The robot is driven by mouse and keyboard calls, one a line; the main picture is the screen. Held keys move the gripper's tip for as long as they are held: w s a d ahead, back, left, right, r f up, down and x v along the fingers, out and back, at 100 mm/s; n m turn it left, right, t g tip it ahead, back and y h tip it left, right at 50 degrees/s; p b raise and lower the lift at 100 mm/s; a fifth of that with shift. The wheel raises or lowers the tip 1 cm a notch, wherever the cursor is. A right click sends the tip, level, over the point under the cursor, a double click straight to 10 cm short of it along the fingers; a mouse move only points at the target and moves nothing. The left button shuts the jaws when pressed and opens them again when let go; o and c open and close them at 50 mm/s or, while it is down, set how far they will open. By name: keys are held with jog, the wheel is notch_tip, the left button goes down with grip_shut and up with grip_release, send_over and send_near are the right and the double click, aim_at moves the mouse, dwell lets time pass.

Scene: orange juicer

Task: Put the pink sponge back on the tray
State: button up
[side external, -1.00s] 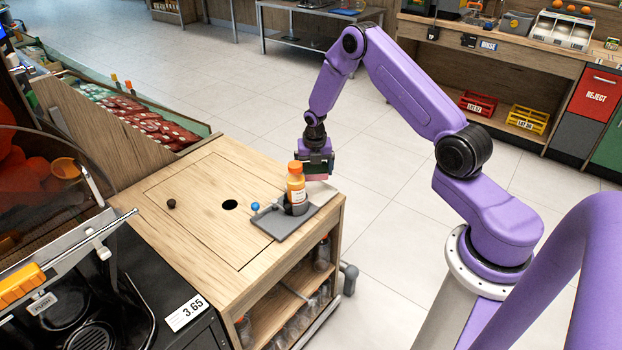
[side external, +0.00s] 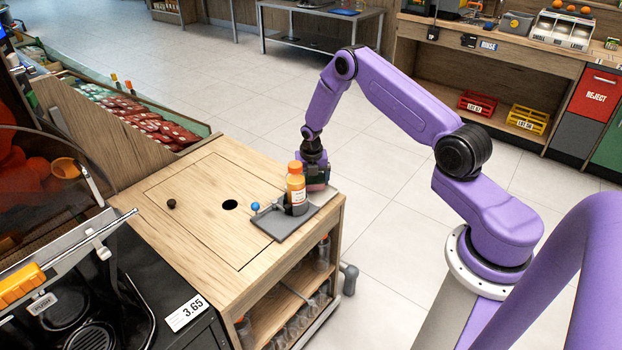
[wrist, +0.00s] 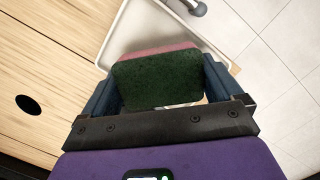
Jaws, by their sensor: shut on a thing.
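The sponge (wrist: 156,82) has a dark green face and a pink layer along its far edge in the wrist view. My gripper (wrist: 160,76) is shut on it, with a blue finger at each side. The pale tray (wrist: 122,30) lies beneath and beyond the sponge, its raised rim showing. In the side view my gripper (side external: 317,184) is low over the tray's corner of the wooden cart, behind the orange-capped bottle. Only a little pink of the sponge shows there, and the tray (side external: 328,192) is mostly hidden. I cannot tell whether the sponge touches the tray.
The orange-capped bottle (side external: 296,186) stands in a dark holder on a grey plate (side external: 272,226), close in front of my gripper. A blue-knobbed lever (side external: 256,206) is beside it. The cart top (side external: 200,205) is mostly clear to the left, with a round hole (side external: 230,205).

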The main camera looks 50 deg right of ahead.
aim_at(311, 181)
jog(key=shift+f, duration=0.55)
jog(key=o, duration=0.8)
jog(key=shift+c, duration=0.2)
jog(key=shift+r, duration=0.6)
notch_tip(311, 181, up, 12)
jog(key=s+a, duration=0.1)
jog(key=shift+a, duration=0.25)
